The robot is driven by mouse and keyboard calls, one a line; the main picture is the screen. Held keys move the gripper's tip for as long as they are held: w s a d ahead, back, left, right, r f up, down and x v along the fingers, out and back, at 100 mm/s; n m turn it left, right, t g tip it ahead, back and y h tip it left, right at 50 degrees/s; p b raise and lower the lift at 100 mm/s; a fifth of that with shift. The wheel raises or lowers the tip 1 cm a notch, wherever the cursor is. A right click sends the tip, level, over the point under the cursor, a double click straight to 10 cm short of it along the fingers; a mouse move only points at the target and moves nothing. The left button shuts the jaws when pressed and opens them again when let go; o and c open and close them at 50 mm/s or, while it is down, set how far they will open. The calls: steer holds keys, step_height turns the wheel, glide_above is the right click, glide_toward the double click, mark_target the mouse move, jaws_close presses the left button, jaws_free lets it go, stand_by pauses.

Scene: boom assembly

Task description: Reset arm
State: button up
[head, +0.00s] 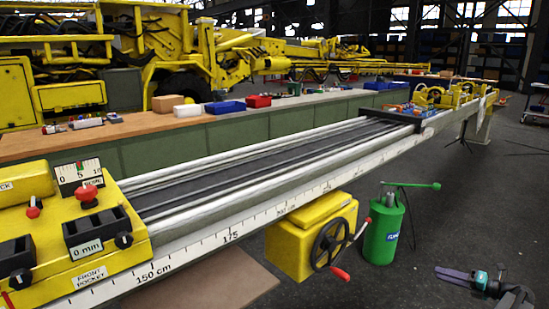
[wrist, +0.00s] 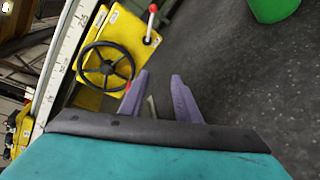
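My arm reaches in at the lower right of the head view. My gripper (head: 443,273) is low there, over the dark floor, with its purple fingers pointing left. In the wrist view my gripper (wrist: 160,77) has its two purple fingers apart, with nothing clearly held between them. It is apart from the long boom rail (head: 250,168), which carries a centimetre scale along its side. A yellow box with a black handwheel (head: 329,243) hangs under the rail; the handwheel (wrist: 105,66) also shows beyond the fingers in the wrist view.
A green canister (head: 383,229) stands on the floor between the yellow box and my gripper. A yellow control carriage (head: 60,222) sits at the rail's near left end. A workbench (head: 150,122) with blue and red bins runs behind. Floor right of the canister is mostly clear.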

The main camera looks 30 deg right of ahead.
steer(key=w+a+f+n+g+y+p, duration=0.2)
steer(key=w+a+f+n, duration=0.25)
steer(key=w+a, duration=0.7)
steer(key=w+a+f+n+g+y+p, duration=0.1)
steer(key=w+a+f+n+g, duration=0.25)
steer(key=a, duration=0.85)
steer(key=w+a+f+n+g+y+p, duration=0.15)
steer(key=w+a+f+n, duration=0.35)
steer(key=a, duration=0.6)
steer(key=w+a+f+n+g+y+p, duration=0.1)
steer(key=w+a+f+n+g, duration=0.3)
steer(key=a, duration=0.8)
steer(key=s+a+f+n+g+h+p, duration=0.1)
steer(key=s+a+f+n+g+p, duration=0.15)
steer(key=a+n, duration=0.65)
steer(key=s+a+f+n+g+p, duration=0.2)
steer(key=s+a+n+g, duration=0.15)
steer(key=a, duration=1.05)
steer(key=s+a+r+n+g+h+p, duration=0.1)
steer(key=s+a+n+h+p, duration=0.1)
steer(key=s+a+n, duration=0.5)
steer(key=s+a+r+n+g+h+p, duration=0.1)
steer(key=s+a+n+h, duration=0.3)
steer(key=s+n, duration=0.6)
steer(key=a+g+p, duration=0.1)
steer(key=a, duration=0.1)
steer(key=shift+s+a+r+h, duration=0.25)
steer(key=shift+a+r+h, duration=0.1)
steer(key=shift+r, duration=0.05)
